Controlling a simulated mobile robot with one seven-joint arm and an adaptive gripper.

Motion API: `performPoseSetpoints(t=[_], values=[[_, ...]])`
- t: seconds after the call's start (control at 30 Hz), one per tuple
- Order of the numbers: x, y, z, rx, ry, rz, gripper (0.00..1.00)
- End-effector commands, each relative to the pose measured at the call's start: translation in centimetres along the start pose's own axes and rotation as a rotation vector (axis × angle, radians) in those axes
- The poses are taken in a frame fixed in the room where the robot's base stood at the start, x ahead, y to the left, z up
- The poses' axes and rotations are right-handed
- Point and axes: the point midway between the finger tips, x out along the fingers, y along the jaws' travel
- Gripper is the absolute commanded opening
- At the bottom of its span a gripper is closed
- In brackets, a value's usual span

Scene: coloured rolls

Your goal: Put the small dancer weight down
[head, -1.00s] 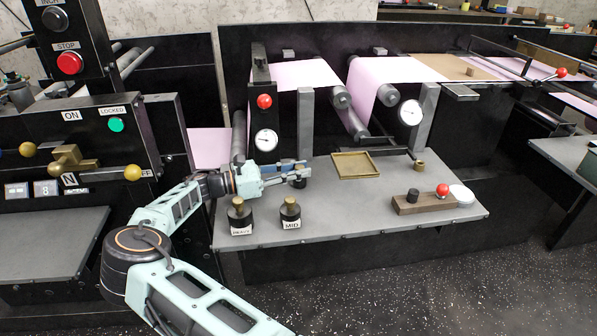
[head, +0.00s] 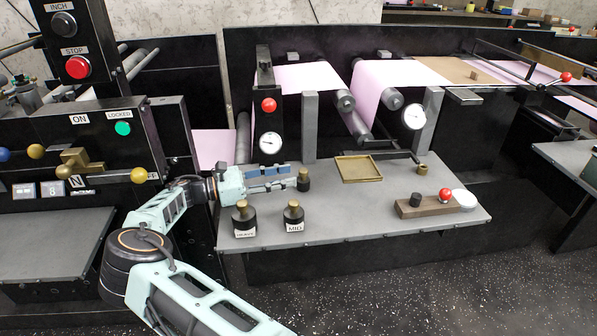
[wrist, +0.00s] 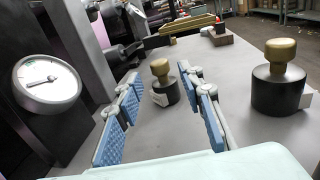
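The small dancer weight (head: 303,182), a dark cylinder with a brass knob, stands upright on the grey table behind the MID weight. It also shows in the wrist view (wrist: 165,92), with a pale label on its side. My gripper (head: 290,177) is open and empty just left of it, fingers level and pointing at it. In the wrist view the blue-padded fingers are spread wide, and the weight stands beyond their tips with gaps on both sides. Its underside is hidden.
The MID weight (head: 293,216) and another labelled weight (head: 244,219) stand at the table's front left. A brass tray (head: 360,169) lies to the right. A wooden block with a red knob (head: 426,207) is farther right. A dial post (head: 270,144) stands behind my gripper.

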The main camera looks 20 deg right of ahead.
Motion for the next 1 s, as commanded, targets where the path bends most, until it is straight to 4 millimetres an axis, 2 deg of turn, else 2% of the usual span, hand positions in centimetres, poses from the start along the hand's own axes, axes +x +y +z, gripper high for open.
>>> performPoseSetpoints(t=[0.03, 0.2, 0.33, 0.5, 1.0], values=[[-1.2, 0.1, 0.1, 0.0, 0.002, 0.003, 0.35], [-4.5, 0.1, 0.1, 0.0, 0.002, 0.001, 0.35], [-5.8, 0.1, 0.0, 0.0, 0.0, 0.001, 0.35], [-6.5, 0.0, 0.0, -0.001, 0.0, -0.001, 0.35], [-6.5, -0.3, -0.1, 0.011, -0.009, -0.005, 0.35]])
